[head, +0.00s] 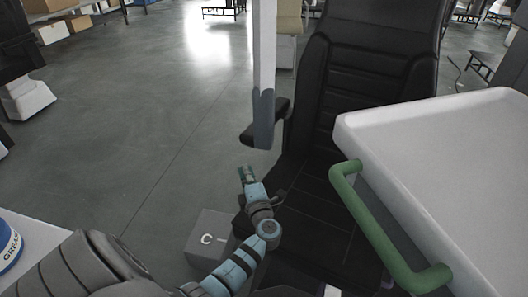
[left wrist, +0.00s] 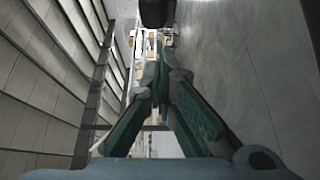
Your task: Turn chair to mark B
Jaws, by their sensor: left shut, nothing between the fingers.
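The black chair (head: 360,110) stands in the centre right of the head view, with its ribbed back and dark seat (head: 320,195). Its left armrest (head: 262,134) sticks out beside the back. My left gripper (head: 245,173) is just below that armrest in the picture, by the left edge of the seat; I cannot tell whether it touches the chair. In the left wrist view its fingers (left wrist: 160,62) meet at the tips, with nothing between them. A black part (left wrist: 157,12) shows beyond them. A grey block (head: 208,240) bears the letter C. I see no mark B. My right gripper is out of view.
A white tray-like surface (head: 450,150) with a green handle (head: 375,230) covers the chair's right side. A blue-labelled grease tub (head: 8,245) is at the left edge. The floor (head: 130,130) at left is clear.

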